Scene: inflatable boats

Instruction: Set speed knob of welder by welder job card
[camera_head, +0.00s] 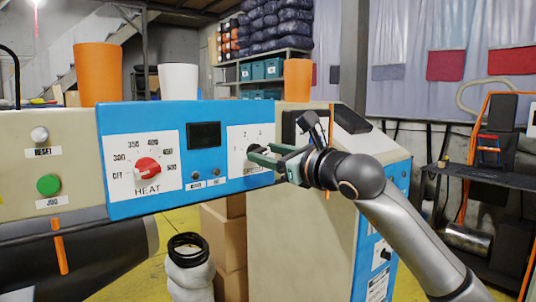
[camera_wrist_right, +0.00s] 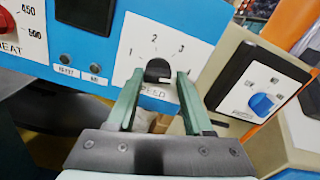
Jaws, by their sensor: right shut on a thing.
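The welder's blue control panel (camera_head: 222,185) faces me. Its black speed knob (camera_head: 254,153) sits on a white plate marked SPEED, with 1, 2 and 3 in the right wrist view. There the knob (camera_wrist_right: 158,70) lies between the fingertips of my right gripper (camera_wrist_right: 160,78). My right gripper (camera_head: 265,157) is shut on the speed knob, reaching in from the right. The knob's pointer direction cannot be told. A card with small print (camera_head: 377,284) is on the lower blue panel; its text is unreadable, and I cannot tell whether it is the job card. My left gripper is not in view.
The red heat knob (camera_head: 147,169) is left on the same panel, beside a dark display (camera_head: 204,135). Further left are a green JOG button (camera_head: 48,185) and a RESET button (camera_head: 40,134). Orange cups (camera_head: 98,72) and a white cup (camera_head: 178,81) stand above the panel.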

